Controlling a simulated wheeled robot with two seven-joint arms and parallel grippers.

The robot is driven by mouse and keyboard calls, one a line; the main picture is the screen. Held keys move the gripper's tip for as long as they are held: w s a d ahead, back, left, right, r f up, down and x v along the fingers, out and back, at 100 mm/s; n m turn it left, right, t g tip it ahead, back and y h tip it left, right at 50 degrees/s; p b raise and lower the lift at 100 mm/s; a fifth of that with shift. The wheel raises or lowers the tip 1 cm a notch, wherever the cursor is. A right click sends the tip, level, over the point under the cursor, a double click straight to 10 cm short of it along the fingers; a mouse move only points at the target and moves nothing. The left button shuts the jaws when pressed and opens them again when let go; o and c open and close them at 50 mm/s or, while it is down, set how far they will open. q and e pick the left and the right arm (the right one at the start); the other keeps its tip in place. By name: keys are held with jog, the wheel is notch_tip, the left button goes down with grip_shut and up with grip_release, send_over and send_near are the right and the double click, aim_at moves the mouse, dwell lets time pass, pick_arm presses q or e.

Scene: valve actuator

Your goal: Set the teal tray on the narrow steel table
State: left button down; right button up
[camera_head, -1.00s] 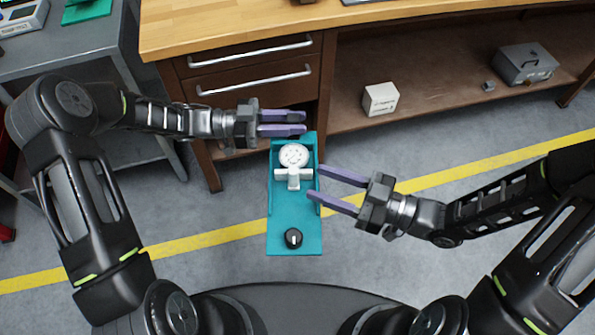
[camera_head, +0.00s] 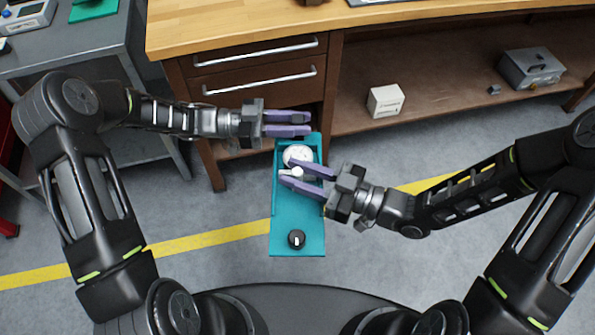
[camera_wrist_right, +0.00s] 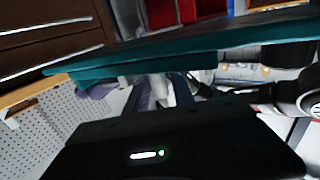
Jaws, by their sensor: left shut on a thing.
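The teal tray (camera_head: 283,225) hangs in front of the wooden workbench, above the floor, with a round white dial (camera_head: 297,154), a white fitting and a black knob (camera_head: 296,239) on it. My left gripper (camera_head: 308,124) is shut on the tray's far edge. My right gripper (camera_head: 291,173) is over the middle of the tray, its fingers apart on either side of the white fitting (camera_head: 290,174); contact cannot be told. The tray also crosses the right wrist view (camera_wrist_right: 190,40) as a teal slab. The narrow steel table (camera_head: 70,52) stands at the far left.
A teal piece (camera_head: 93,9) and a grey instrument (camera_head: 27,16) lie on the steel table. The wooden workbench (camera_head: 230,28) is just beyond the tray. Its lower shelf holds a white box (camera_head: 385,100) and a grey case (camera_head: 530,68).

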pick_arm(q)
jog(key=shift+r, duration=0.1)
pick_arm(e)
grip_shut()
dwell(0.8)
pick_arm(q)
jog(key=c, duration=1.1)
grip_release()
jog(key=a, duration=1.2)
jog(key=shift+s, duration=0.4)
